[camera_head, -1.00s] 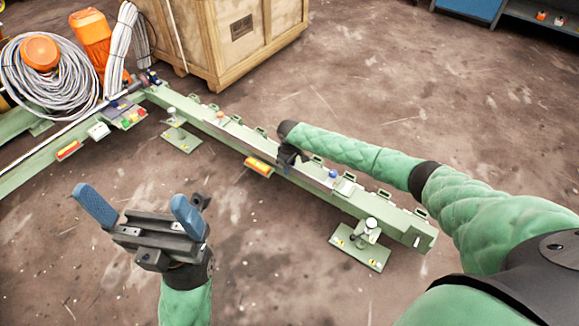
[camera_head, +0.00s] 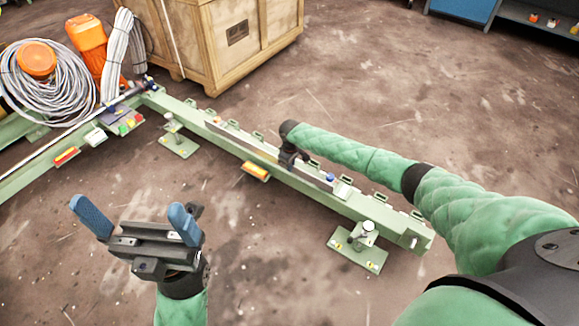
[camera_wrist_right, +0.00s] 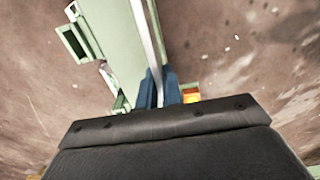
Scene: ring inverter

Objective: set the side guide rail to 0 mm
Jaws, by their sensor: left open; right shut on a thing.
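The side guide rail (camera_head: 250,144) is a thin grey metal strip running lengthwise along the green beam (camera_head: 385,212). My right gripper (camera_head: 288,160) reaches down to the rail near its middle; my forearm and wrist partly hide the grip. In the right wrist view, the blue fingers of my right gripper (camera_wrist_right: 160,88) are shut on the rail (camera_wrist_right: 144,28), one on each side. My left gripper (camera_head: 131,212) is open and empty, in front of the beam. No scale reading is legible.
A wooden crate (camera_head: 235,40) stands behind the beam. A coiled grey cable (camera_head: 60,85) and orange parts (camera_head: 86,36) lie at the back left. Green feet (camera_head: 358,250) stick out from the beam.

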